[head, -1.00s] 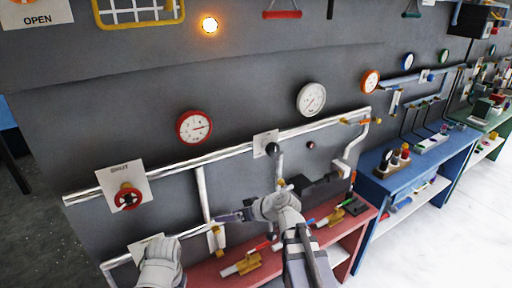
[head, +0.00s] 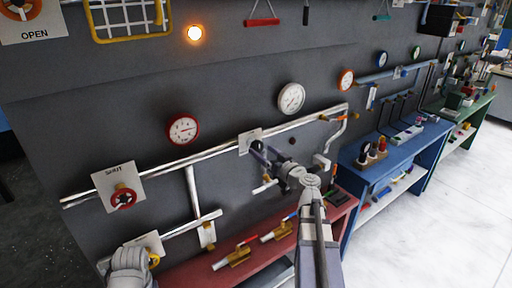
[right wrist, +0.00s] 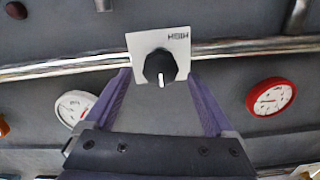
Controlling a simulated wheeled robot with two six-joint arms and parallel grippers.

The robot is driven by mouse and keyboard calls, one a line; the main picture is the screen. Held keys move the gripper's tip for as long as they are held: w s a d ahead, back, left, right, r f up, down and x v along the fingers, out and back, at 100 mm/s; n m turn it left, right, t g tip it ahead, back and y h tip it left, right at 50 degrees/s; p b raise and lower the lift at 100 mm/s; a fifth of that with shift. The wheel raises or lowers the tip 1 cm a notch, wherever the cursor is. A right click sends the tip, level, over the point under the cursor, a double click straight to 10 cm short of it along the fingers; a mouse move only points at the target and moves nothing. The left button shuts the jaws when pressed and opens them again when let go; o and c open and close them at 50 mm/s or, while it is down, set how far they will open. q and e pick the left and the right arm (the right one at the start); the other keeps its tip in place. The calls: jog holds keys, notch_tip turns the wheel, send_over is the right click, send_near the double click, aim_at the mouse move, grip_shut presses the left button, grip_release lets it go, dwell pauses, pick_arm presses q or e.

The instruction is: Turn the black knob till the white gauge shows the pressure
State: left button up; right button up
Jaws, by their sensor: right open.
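In the head view the gripper largely covers the knob. The white gauge (head: 291,98) hangs above and right of the plate; its reading is too small to tell. A finger partly covers it in the right wrist view (right wrist: 73,106). My left jaws are not visible.
A red-rimmed gauge (head: 183,130) hangs left of the white one. A silver pipe (head: 160,170) runs behind the plate. A red valve wheel (head: 123,199) on a SHUT plate is at left. A red bench (head: 200,272) with valves stands below; a blue bench (head: 350,158) is right.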

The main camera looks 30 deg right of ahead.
aim_at(260, 148)
jog(key=shift+w+a, duration=0.15)
jog(key=shift+w, duration=2.15)
jog(key=c, duration=1.4)
